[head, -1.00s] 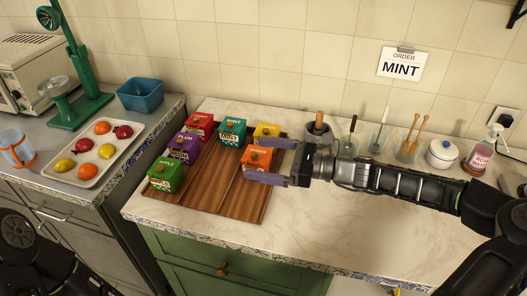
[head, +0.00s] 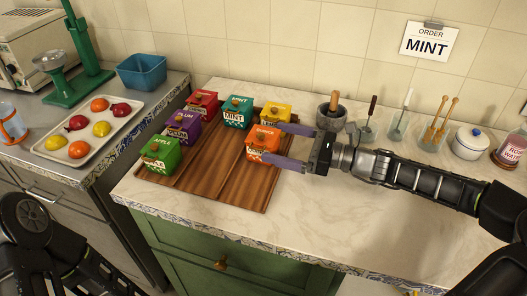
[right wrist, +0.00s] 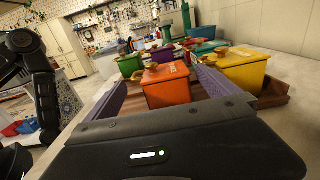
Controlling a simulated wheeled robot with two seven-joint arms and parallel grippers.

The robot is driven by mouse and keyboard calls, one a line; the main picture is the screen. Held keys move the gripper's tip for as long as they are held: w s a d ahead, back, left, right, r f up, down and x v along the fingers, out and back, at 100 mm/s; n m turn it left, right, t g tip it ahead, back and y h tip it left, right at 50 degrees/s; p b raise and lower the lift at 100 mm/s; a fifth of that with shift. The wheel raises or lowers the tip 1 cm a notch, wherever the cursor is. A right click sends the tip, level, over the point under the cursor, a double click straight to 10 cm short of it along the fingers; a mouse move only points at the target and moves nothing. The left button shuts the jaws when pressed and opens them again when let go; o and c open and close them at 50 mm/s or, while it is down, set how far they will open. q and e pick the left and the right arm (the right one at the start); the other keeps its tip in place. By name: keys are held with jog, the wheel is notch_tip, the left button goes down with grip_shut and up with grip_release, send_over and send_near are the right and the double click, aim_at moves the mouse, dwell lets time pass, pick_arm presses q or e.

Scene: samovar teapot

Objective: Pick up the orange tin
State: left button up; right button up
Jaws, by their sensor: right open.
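The orange tin (head: 259,146) stands upright on the wooden tray (head: 222,188), at its right front. My right gripper (head: 271,141) comes from the right, open, one finger on the tin's far side and the other on its near side. In the right wrist view the orange tin (right wrist: 166,88) sits between the tips of the purple fingers of my right gripper (right wrist: 166,76). I cannot tell whether a finger touches it. My left arm shows at the lower left of the head view, its gripper out of sight.
A yellow tin (head: 275,113) stands just behind the orange one, with mint (head: 236,115), red (head: 203,105), plum (head: 184,131) and apple (head: 160,155) tins on the tray. A mortar (head: 331,116) stands behind my right gripper. The counter front right is clear.

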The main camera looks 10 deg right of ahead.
aim_at(249, 135)
jog(key=shift+x, duration=1.35)
jog(key=x, duration=0.5)
jog(key=shift+w+a+r, duration=0.1)
jog(key=shift+r, duration=0.05)
jog(key=shift+c, duration=0.4)
jog(key=c, duration=1.4)
jog(key=shift+c, duration=0.3)
